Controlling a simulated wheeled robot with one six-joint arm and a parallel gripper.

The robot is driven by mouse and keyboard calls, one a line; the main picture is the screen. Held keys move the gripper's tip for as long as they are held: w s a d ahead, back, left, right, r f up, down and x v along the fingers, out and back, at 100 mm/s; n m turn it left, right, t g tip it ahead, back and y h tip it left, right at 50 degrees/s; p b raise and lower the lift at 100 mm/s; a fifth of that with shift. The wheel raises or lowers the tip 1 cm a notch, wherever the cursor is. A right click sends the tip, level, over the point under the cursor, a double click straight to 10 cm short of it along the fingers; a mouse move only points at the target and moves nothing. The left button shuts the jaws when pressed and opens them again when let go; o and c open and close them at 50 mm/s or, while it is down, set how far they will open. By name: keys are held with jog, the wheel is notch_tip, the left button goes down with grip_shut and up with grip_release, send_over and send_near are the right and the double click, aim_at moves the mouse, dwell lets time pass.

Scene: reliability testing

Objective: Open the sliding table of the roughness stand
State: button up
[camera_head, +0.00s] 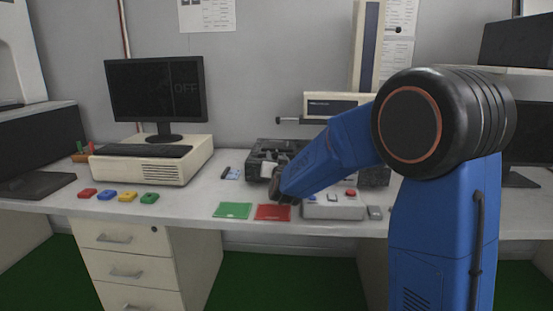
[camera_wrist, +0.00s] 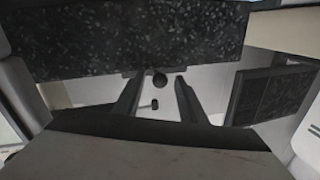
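The roughness stand shows in the head view with its pale column (camera_head: 367,45), a horizontal drive unit (camera_head: 332,106) and a dark base (camera_head: 258,150) on the bench. My gripper (camera_head: 275,188) is in front of the base, at the end of my blue arm, and partly covers it. In the wrist view a dark speckled slab (camera_wrist: 120,38) fills the top. The fingers are apart, with a gap on each side of the knob. I cannot tell whether this slab is the sliding table.
A green mat (camera_head: 233,210) and a red mat (camera_head: 272,212) lie near the bench's front edge. A grey button box (camera_head: 333,206) stands to their right. Several coloured blocks (camera_head: 127,196) and a monitor (camera_head: 157,90) are at left.

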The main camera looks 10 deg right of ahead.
jog(key=shift+w, duration=0.1)
grip_shut()
jog(key=s+a, duration=0.2)
jog(key=s, duration=0.6)
jog(key=shift+s+a, duration=0.15)
jog(key=shift+a, duration=0.2)
grip_release()
jog(key=s+a, duration=0.2)
jog(key=s, duration=1.5)
jog(key=shift+s, duration=0.15)
